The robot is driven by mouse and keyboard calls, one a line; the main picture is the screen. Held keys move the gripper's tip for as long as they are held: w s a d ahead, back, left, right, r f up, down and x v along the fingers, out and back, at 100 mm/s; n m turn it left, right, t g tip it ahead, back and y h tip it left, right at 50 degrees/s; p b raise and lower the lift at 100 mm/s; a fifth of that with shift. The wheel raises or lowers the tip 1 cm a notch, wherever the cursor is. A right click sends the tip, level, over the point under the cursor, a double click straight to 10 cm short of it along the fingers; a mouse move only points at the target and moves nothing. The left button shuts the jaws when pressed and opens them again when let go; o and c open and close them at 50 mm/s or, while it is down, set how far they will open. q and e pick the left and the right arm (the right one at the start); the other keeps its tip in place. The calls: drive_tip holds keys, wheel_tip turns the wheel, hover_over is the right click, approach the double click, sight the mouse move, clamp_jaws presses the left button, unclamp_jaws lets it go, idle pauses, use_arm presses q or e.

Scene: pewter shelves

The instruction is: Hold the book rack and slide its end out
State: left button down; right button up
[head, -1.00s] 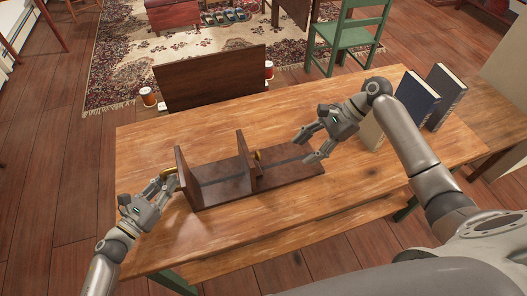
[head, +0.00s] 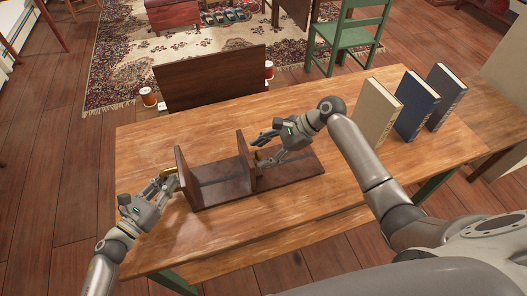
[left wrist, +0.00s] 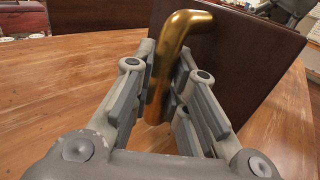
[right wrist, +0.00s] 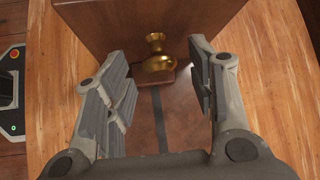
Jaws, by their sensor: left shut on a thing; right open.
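The dark wooden book rack (head: 218,190) lies on the table, with an upright fixed end at its left and an upright sliding end (head: 244,160) near its middle. My left gripper (head: 168,183) is shut on the brass handle (left wrist: 166,65) on the outer side of the left end. My right gripper (right wrist: 156,88) is open over the rack's base, its fingers on either side of the brass knob (right wrist: 157,55) of the sliding end, not closed on it. A dark slot (right wrist: 160,120) runs along the base below the knob.
Three books stand upright at the table's right: a beige one (head: 376,112), a blue one (head: 415,105) and a dark grey one (head: 446,95). A dark wooden chair back (head: 210,77) rises behind the table (head: 300,215). The table's front is clear.

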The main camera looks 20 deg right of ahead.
drive_tip(key=shift+a+f, duration=0.2)
drive_tip(key=shift+a, duration=0.05)
clamp_jaws()
drive_tip(key=shift+d, duration=0.15)
use_arm(q)
drive_tip(key=shift+a, duration=0.1)
use_arm(e)
drive_tip(key=d, duration=1.6)
unclamp_jaws()
